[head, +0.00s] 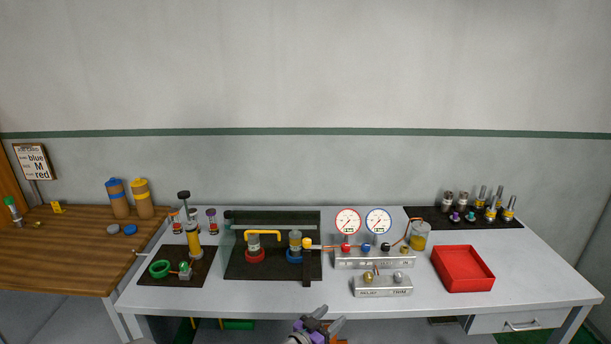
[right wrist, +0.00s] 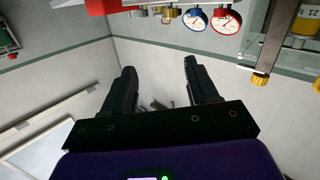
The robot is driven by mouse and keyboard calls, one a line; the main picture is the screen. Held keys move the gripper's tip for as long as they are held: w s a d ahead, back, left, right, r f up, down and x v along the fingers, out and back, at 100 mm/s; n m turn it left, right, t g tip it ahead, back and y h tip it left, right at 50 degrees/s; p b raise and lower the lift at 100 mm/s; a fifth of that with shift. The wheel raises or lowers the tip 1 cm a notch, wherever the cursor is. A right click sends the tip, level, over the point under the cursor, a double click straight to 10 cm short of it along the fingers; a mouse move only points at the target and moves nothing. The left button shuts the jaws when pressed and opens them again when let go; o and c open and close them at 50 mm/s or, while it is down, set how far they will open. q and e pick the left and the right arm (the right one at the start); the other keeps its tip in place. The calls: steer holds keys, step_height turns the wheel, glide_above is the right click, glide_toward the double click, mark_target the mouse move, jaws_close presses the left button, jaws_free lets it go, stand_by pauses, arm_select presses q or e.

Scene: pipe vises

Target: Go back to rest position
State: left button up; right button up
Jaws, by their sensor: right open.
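My right gripper (head: 326,322) shows at the bottom middle of the head view, by the front edge of the white bench (head: 190,299). In the right wrist view its two dark fingers (right wrist: 158,72) stand apart with nothing between them. The gripper is open and empty. That view looks upside down at the wall, with the bench items along its top edge. My left gripper shows in neither view.
A red tray (head: 463,270) stands at the right of the bench. A grey block labelled RELAY (head: 382,291) and two gauges (head: 348,221) are near the middle. The yellow-pipe fixture (head: 262,234) stands on a dark mat. A wooden table (head: 60,265) adjoins at left.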

steer(key=s+d+f+n+g+y, duration=0.25)
steer(key=s+f+y, duration=0.25)
steer(key=f, duration=0.4)
steer(key=s+d+f+n+g+y, duration=0.15)
steer(key=s+d+f+y, duration=0.25)
steer(key=f, duration=0.5)
steer(key=s+a+f+g+y, duration=0.1)
steer(key=s+g+y, duration=0.1)
steer(key=s, duration=0.7)
steer(key=s+a+f+g+y, duration=0.1)
steer(key=s+g+y, duration=0.1)
steer(key=s, duration=0.7)
steer(key=s+a+f+n+g+y, duration=0.1)
steer(key=s+g+y, duration=0.2)
steer(key=s, duration=0.6)
steer(key=shift+s+a+g, duration=0.3)
steer(key=shift+a+g, duration=0.05)
steer(key=shift+g, duration=0.25)
